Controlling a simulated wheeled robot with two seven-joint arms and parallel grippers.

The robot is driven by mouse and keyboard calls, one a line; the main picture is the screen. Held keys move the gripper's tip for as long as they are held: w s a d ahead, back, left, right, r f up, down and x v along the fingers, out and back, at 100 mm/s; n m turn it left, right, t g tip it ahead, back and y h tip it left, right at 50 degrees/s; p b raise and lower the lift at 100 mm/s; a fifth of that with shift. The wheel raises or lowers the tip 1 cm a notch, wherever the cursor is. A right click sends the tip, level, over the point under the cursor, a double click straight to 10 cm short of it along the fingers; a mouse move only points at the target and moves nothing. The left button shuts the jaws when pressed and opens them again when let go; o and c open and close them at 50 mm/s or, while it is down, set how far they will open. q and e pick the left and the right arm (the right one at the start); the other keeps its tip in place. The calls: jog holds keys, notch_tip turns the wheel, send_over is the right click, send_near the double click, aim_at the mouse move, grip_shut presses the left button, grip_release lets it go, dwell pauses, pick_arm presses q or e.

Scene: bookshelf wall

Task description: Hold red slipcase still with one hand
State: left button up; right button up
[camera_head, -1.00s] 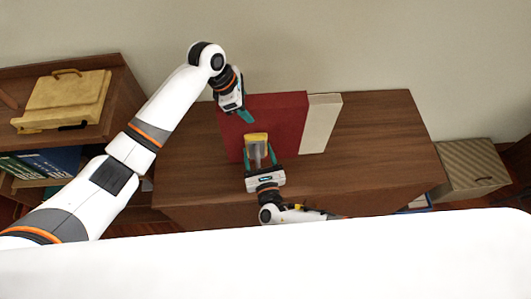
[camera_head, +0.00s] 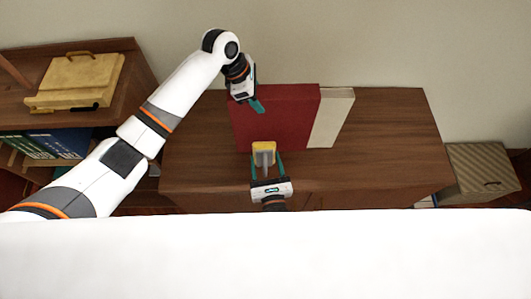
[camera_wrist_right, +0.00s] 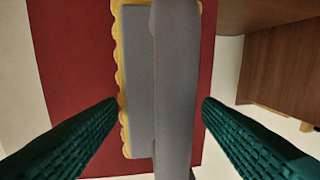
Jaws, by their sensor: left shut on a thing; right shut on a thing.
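The red slipcase (camera_head: 290,119) stands upright on the wooden cabinet top. My left gripper (camera_head: 253,103) is at its upper left edge, shut on it; the exact contact is hard to see. My right gripper (camera_head: 267,168) is shut on a small yellow-and-grey item (camera_head: 264,151) in front of the slipcase's face. In the right wrist view this item shows a grey front (camera_wrist_right: 175,80) and a scalloped yellow edge (camera_wrist_right: 120,60) between the green fingers. The red slipcase (camera_wrist_right: 80,60) fills much of the background there. Any gap between item and slipcase cannot be judged.
A cream slab (camera_head: 331,120) stands against the slipcase's right side. The wooden cabinet top (camera_head: 400,140) is clear to the right. A yellow box (camera_head: 75,80) lies on the left shelf, with blue binders (camera_head: 65,142) below. A beige box (camera_head: 485,170) stands at right.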

jog(key=shift+s, duration=3.15)
pick_arm(q)
jog(key=shift+s+a+f, duration=0.1)
jog(key=shift+f, duration=0.2)
pick_arm(e)
jog(key=a, duration=1)
